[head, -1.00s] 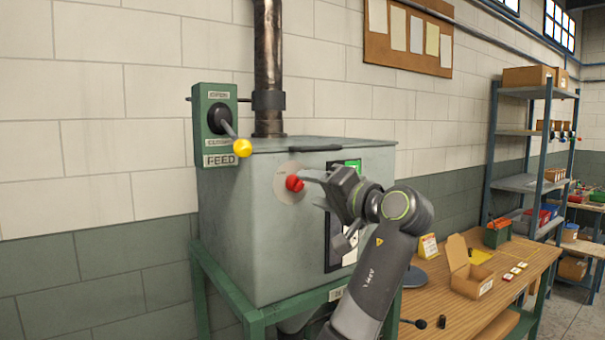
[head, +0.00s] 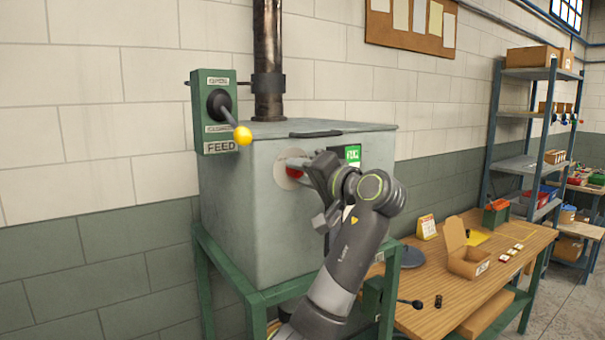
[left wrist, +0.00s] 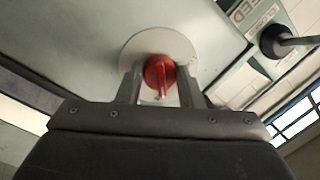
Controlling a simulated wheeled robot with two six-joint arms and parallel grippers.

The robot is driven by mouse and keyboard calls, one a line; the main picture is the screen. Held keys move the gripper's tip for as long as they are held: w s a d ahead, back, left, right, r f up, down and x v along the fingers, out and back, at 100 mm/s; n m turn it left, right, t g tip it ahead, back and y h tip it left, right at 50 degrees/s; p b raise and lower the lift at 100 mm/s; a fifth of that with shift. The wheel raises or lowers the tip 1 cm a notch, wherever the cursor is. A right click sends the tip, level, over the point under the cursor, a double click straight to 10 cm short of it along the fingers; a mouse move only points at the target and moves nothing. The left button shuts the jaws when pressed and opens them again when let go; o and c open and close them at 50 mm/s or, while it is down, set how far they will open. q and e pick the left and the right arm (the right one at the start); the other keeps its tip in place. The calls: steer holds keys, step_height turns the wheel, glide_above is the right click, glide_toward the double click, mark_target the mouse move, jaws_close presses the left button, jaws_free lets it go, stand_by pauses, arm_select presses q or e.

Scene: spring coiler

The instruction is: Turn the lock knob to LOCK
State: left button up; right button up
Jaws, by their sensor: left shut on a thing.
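The lock knob (head: 295,171) is red and sits on a round pale plate (head: 286,182) on the side of the grey machine box (head: 235,215). In the left wrist view the red knob (left wrist: 160,74) shows between my two fingers, in front of the pale plate (left wrist: 182,45). My left gripper (head: 306,172) is at the knob and shut on it; the fingers also show in the left wrist view (left wrist: 160,88). The gripper covers part of the knob and plate in the head view. The plate's lettering is not readable. My right gripper is not in view.
A green FEED box (head: 213,120) with a yellow-tipped lever (head: 242,136) is on the wall left of the machine. A wooden bench (head: 470,300) with a cardboard box (head: 468,258) stands to the right. A shelf rack (head: 535,140) stands behind.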

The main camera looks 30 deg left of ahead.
arm_select(q)
steer(key=shift+f+n+b, duration=0.15)
steer(key=shift+n+b, duration=0.45)
steer(key=shift+b, duration=0.25)
steer(key=n+b, duration=0.3)
steer(key=b, duration=0.1)
steer(key=shift+n+h, duration=0.3)
steer(key=shift+n, duration=0.1)
steer(key=n+b, duration=0.2)
steer(key=shift+n+b, duration=0.3)
steer(key=shift+b, duration=0.05)
steer(key=n+h+b, duration=0.1)
steer(key=n+b, duration=0.2)
steer(key=n, duration=0.2)
steer(key=shift+t+b, duration=0.4)
steer(key=shift+w+r+n+b, duration=0.15)
steer(key=shift+n+b, duration=0.4)
steer(key=shift+n, duration=0.45)
steer(key=shift+s+r+n+b, duration=0.1)
steer(key=shift+n+b, duration=0.45)
steer(key=shift+n, duration=0.45)
steer(key=shift+t+h, duration=0.3)
steer(key=o, duration=1)
